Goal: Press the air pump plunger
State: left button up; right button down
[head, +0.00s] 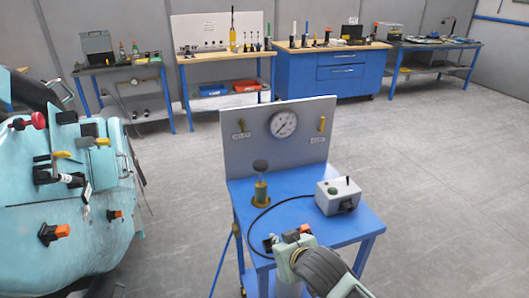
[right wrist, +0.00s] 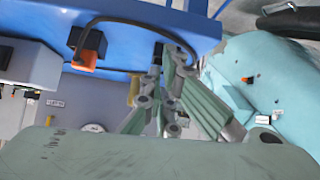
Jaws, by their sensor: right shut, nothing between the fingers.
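The air pump (head: 261,188) is a yellow-brass cylinder standing upright on the left part of a blue test table (head: 300,186). Its plunger has a dark round knob (head: 260,166) on top, raised above the body. My right gripper (head: 272,243) is shut and empty over the table's front edge, in front of the pump and apart from it. Its closed fingers (right wrist: 163,60) also show in the right wrist view. I cannot clearly make out the plunger in that view. My left gripper is not in view.
A black hose runs from the pump to a black and orange connector (right wrist: 88,52) close to my right gripper. A grey control box (head: 340,196) stands on the table's right. A grey panel (head: 240,155) with a gauge (head: 283,124) stands behind. A teal coaster car (head: 100,245) is at left.

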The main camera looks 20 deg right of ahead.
jog(key=w+d+r+t, duration=0.1)
jog(key=w+r+t, duration=0.1)
jog(key=w+r, duration=0.4)
jog(key=w+d+r+m+t, duration=0.1)
jog(key=w+r, duration=0.6)
jog(key=r, duration=0.8)
jog(key=shift+w+d+r+t, duration=0.15)
jog(key=shift+d+r+t, duration=0.25)
jog(key=shift+d+t, duration=0.55)
jog(key=shift+a, duration=0.2)
jog(key=p, duration=0.3)
send_over(264, 165)
notch_tip(264, 165, down, 2)
jog(key=shift+w+f, duration=0.15)
notch_tip(264, 165, down, 3)
jog(key=shift+r+p, duration=0.1)
jog(key=shift+p, duration=0.45)
jog(key=shift+s+d+f, duration=0.1)
jog(key=shift+s+f, duration=0.1)
jog(key=shift+f, duration=0.5)
